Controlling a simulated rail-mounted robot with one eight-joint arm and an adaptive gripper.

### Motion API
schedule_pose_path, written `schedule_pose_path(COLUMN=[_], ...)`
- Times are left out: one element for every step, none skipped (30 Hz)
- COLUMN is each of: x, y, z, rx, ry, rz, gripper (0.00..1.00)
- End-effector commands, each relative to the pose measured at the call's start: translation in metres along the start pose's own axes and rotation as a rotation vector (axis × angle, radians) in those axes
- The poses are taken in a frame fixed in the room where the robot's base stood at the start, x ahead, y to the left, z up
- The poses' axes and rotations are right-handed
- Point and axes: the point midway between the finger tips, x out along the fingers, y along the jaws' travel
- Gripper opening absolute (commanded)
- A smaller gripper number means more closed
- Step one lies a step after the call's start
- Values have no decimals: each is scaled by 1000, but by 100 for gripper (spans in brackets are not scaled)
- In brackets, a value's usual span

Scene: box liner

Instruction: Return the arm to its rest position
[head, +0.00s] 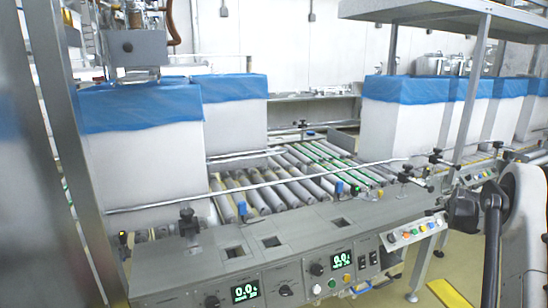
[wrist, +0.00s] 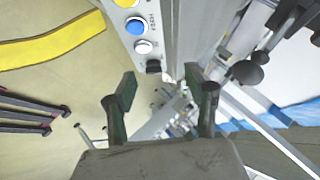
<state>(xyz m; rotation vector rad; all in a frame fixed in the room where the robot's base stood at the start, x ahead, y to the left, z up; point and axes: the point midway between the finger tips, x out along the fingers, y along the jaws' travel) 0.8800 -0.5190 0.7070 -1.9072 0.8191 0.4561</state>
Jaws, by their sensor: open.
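My gripper (wrist: 160,84) shows in the wrist view with its two dark green fingers spread apart. Nothing is between the fingers. A button panel (wrist: 128,14) with yellow, blue and white buttons lies beyond the fingers, apart from them. In the head view my white and dark arm stands at the right edge, beside the right end of the conveyor. I cannot make out the fingertips clearly there.
The roller conveyor (head: 289,172) crosses the middle, with a control console (head: 300,250) in front. Tall white boxes with blue liners stand at left (head: 145,160) and right (head: 388,135). A small button panel (head: 412,232) is near my arm. Yellow floor tape (head: 448,292) lies below.

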Motion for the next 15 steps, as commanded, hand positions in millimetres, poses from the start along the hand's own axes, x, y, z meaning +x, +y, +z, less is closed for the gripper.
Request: schedule_pose_path(x=[-10, -16, -24, -31, -38, -48, -56, -65, -78, -88, -99, -113, -124, -134, -149], y=[-10, -14, -20, -25, -30, -37, -43, -48, -56, -61, -67, -74, -78, -83, -89], z=[6, 9, 13, 16, 18, 24, 28, 32, 38, 43, 49, 56, 61, 66, 74], rx=[-16, -25, -40, -52, -63, -80, -95, -110, -130, -147, -165, -187, -205, -221, -245], ry=[-8, -12, -17, -22, -26, -33, -39, -45, -54, -60, -67, -75, -82, -89, -98], rz=[-2, -2, -2, -3, -3, -3, -3, -4, -4, -5, -6, -8, -8, -9, -10], gripper=[49, 49, 49, 49, 49, 49, 49, 49, 49, 49, 49, 49, 49, 49, 49])
